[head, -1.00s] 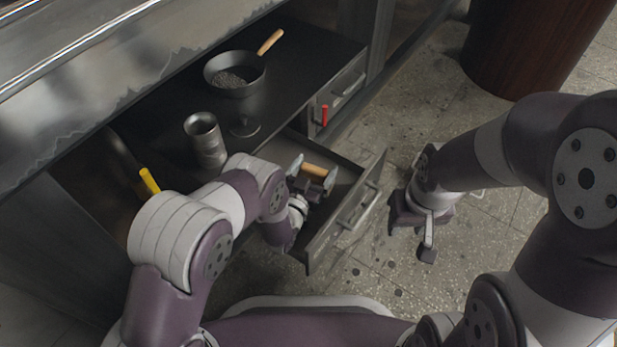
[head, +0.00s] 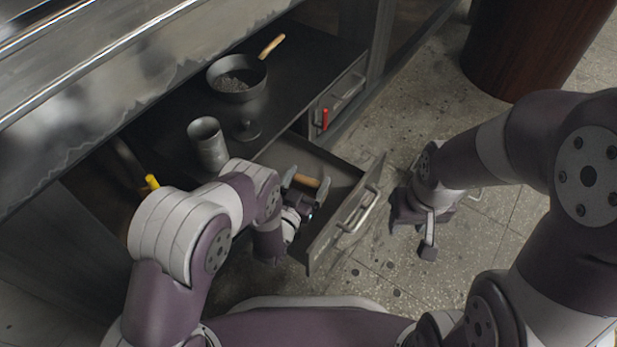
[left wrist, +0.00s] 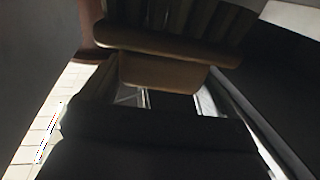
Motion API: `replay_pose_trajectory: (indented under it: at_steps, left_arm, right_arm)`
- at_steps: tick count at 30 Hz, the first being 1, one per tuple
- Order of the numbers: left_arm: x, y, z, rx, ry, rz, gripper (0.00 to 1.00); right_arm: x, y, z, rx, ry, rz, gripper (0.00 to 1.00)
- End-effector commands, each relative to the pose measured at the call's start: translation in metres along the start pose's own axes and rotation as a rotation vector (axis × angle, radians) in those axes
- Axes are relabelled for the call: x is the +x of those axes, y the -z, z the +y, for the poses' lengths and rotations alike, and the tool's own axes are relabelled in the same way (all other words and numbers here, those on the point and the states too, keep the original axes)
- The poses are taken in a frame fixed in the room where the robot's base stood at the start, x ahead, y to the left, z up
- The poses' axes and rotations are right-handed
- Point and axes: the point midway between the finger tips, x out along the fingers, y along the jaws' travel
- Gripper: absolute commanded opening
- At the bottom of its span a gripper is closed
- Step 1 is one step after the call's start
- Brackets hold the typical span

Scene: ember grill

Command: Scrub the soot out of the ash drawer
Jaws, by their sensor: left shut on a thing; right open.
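The ash drawer (head: 328,243) stands pulled out of the grill cabinet, its metal handle on the front panel. My left gripper (head: 303,192) is down in the open drawer, shut on a brush (head: 306,181) whose wooden body shows between the fingers. In the left wrist view the brush (left wrist: 165,70) is close up, with dark bristles along one side. Whether the bristles touch the drawer floor is hidden. The drawer's inside looks dark; I cannot tell soot from shadow. My right gripper (head: 426,228) is open and empty, right of the drawer above the floor.
On the dark shelf behind the drawer stand a pan (head: 237,82) holding dark lumps, a metal canister (head: 208,146) and a small dark knobbed piece (head: 248,130). A closed drawer (head: 341,97) has a red piece (head: 325,119). A yellow handle (head: 152,182) is at left.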

Motion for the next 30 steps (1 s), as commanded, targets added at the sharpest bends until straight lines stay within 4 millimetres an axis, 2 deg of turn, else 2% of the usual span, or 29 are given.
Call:
replay_pose_trajectory:
  at_steps: [4, 15, 25, 30]
  left_arm:
    - [0.001, 0.013, 0.000, 0.000, 0.000, 0.002, 0.54]
    - [0.001, 0.063, 0.000, 0.000, 0.000, 0.002, 0.54]
    - [0.001, 0.062, 0.000, 0.000, 0.000, 0.002, 0.54]
    - [0.001, 0.081, 0.000, 0.000, 0.000, 0.002, 0.54]
  right_arm:
    - [-0.011, 0.001, 0.000, 0.000, 0.000, 0.000, 0.43]
    - [-0.057, 0.007, 0.000, 0.000, 0.000, 0.000, 0.43]
    - [-0.056, 0.007, 0.000, 0.000, 0.000, 0.000, 0.43]
    - [-0.074, 0.009, 0.000, 0.000, 0.000, 0.000, 0.43]
